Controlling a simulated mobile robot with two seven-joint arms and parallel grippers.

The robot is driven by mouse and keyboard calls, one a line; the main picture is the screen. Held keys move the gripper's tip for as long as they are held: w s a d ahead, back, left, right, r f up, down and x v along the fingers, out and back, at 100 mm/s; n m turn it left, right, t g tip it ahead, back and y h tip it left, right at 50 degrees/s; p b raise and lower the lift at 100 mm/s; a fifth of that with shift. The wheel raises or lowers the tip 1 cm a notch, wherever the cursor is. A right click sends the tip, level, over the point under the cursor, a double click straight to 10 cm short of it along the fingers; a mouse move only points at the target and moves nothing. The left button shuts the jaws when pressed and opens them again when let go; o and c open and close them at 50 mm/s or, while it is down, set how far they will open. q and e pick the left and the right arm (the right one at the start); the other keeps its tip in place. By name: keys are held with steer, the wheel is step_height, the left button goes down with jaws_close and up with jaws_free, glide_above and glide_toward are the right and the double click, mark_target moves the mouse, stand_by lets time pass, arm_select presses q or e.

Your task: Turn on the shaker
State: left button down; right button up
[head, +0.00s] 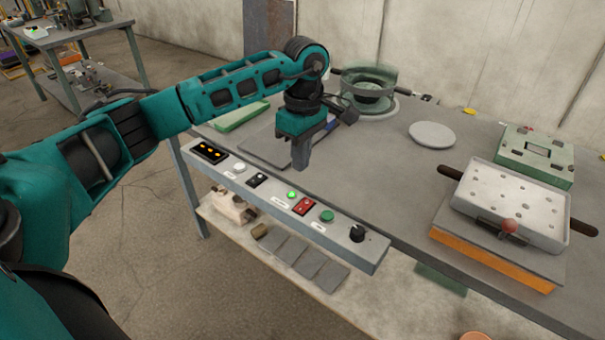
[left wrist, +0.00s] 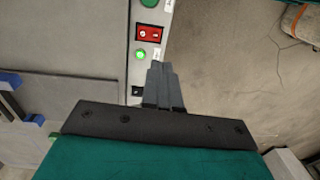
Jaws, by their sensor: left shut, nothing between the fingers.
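A long grey control panel (head: 275,205) runs along the table's front edge. On it are a lit green lamp (head: 291,195), a red rocker switch (head: 303,206), a green round button (head: 327,216), a white button (head: 239,167), a black switch (head: 257,180) and a black knob (head: 357,233). My left gripper (head: 300,168) points down, shut and empty, above and just behind the panel near the green lamp. In the left wrist view, its closed fingers (left wrist: 162,78) appear beside the lamp (left wrist: 140,53) and red switch (left wrist: 150,33). My right gripper is not in view.
A round green-grey device (head: 368,92) stands at the table's back. A white plate with holes (head: 520,205) and dark handles sits on an orange-edged base (head: 495,265) at right. A white disc (head: 432,134) lies mid-table. Bare grey tabletop (head: 380,170) lies between them.

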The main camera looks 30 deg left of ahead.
arm_select(q)
steer(key=shift+s+r, duration=0.15)
steer(key=shift+r, duration=1.1)
steer(key=shift+f, duration=0.1)
